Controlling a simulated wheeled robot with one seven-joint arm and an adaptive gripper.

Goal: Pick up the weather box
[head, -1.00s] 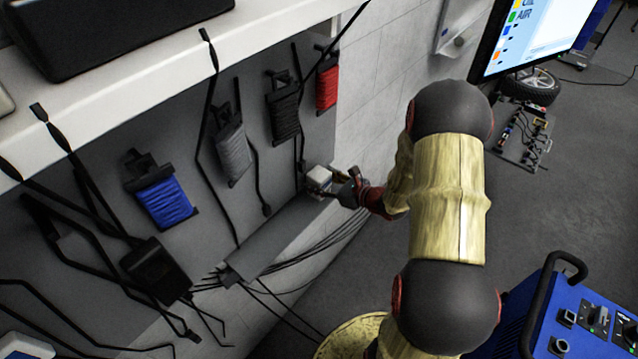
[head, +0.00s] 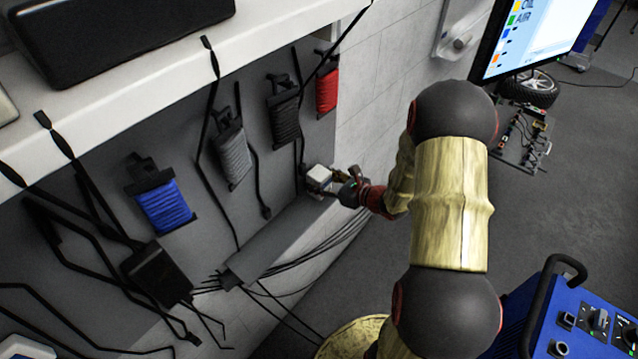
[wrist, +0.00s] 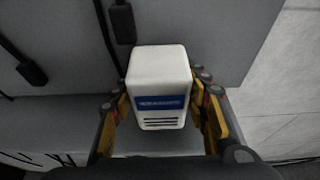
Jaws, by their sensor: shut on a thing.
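The weather box (wrist: 158,75) is a small white box with rounded edges, a blue label band and dark slots below it. In the head view the weather box (head: 319,175) is at the right end of the grey ledge, below the hanging cables. My gripper (wrist: 162,112) has one yellow-padded finger on each side of the box and is shut on it. In the head view my gripper (head: 335,183) reaches the box from the right. The box's underside is hidden, so I cannot tell whether it touches the ledge.
A grey cable cover (head: 262,247) runs along the ledge, with loose black cables beside it. Blue (head: 163,205), grey (head: 234,157), black and red (head: 327,88) cord bundles hang on the panel. A white shelf (head: 130,80) overhangs. A blue machine (head: 570,310) stands at lower right.

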